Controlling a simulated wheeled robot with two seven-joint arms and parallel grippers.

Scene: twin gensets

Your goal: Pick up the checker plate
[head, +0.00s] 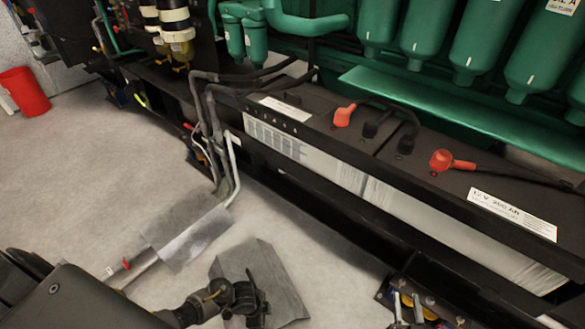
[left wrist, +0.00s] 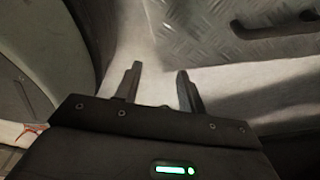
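A grey flat plate (head: 285,285) lies on the pale floor at the bottom middle of the head view, partly hidden by my left gripper (head: 257,305). A second grey plate (head: 188,230) lies up and left of it, by a silver pipe. In the left wrist view a metal surface with raised tread marks, the checker plate (left wrist: 200,38), lies beyond the fingertips. I cannot tell which head-view plate it is. My left gripper (left wrist: 158,75) is open, with a gap between its fingers and nothing held. My right gripper is not in view.
A long black genset frame with batteries (head: 330,130) and green filters (head: 480,40) runs along the right. Grey hoses (head: 212,120) hang down toward the floor. A red bucket (head: 25,92) stands far left. Floor between is mostly clear.

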